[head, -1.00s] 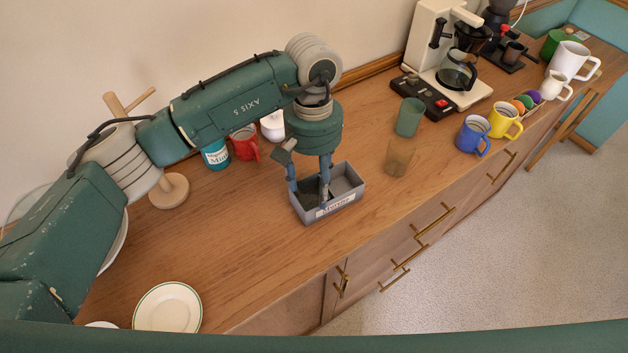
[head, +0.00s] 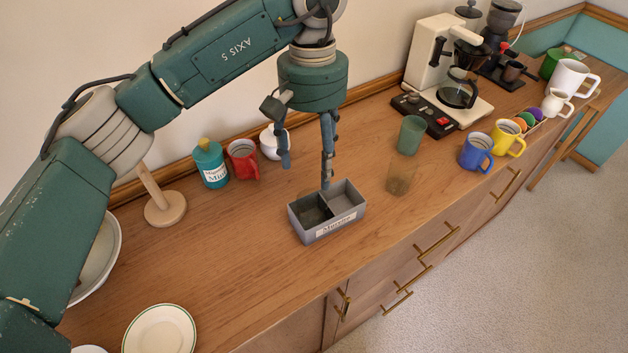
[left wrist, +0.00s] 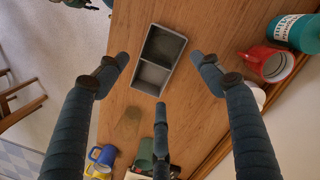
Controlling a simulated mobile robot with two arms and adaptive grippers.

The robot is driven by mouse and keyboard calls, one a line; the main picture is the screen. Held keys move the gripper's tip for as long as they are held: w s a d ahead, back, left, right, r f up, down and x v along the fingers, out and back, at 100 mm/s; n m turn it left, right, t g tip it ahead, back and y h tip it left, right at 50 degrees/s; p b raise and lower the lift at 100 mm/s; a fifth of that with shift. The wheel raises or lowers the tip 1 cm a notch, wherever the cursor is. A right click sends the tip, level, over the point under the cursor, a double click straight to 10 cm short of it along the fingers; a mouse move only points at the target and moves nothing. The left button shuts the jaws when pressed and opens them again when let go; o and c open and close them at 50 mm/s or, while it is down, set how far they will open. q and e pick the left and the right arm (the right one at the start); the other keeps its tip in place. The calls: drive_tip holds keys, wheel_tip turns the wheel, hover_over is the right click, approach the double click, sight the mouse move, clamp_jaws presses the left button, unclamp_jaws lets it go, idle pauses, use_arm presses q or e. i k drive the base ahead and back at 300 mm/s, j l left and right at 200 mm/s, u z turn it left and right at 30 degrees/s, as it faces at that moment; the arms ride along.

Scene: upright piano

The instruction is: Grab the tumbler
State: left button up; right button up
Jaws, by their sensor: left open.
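Two tumblers stand on the wooden counter: a green one (head: 411,135) in front of the coffee maker, and a see-through brownish one (head: 400,179) nearer the front edge. In the left wrist view the brownish tumbler (left wrist: 130,121) shows below the box, and the green tumbler (left wrist: 144,154) is partly hidden by a finger. My left gripper (head: 306,168) is open and empty, fingers pointing down above the grey two-compartment box (head: 330,228), left of both tumblers. It also shows in the left wrist view (left wrist: 160,76). My right gripper is not in view.
A red mug (head: 242,160), teal jar (head: 211,165), white pot (head: 272,143) and wooden stand (head: 165,208) line the wall. Blue (head: 476,152) and yellow (head: 508,138) mugs stand right of the tumblers. A coffee maker (head: 432,55) is behind. Counter between box and plate (head: 160,330) is clear.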

sight(403, 166)
drive_tip(key=i+l+z, duration=0.1)
drive_tip(key=l+z, duration=0.15)
drive_tip(key=z, duration=0.15)
drive_tip(key=i+l+z, duration=0.15)
drive_tip(key=z, duration=0.2)
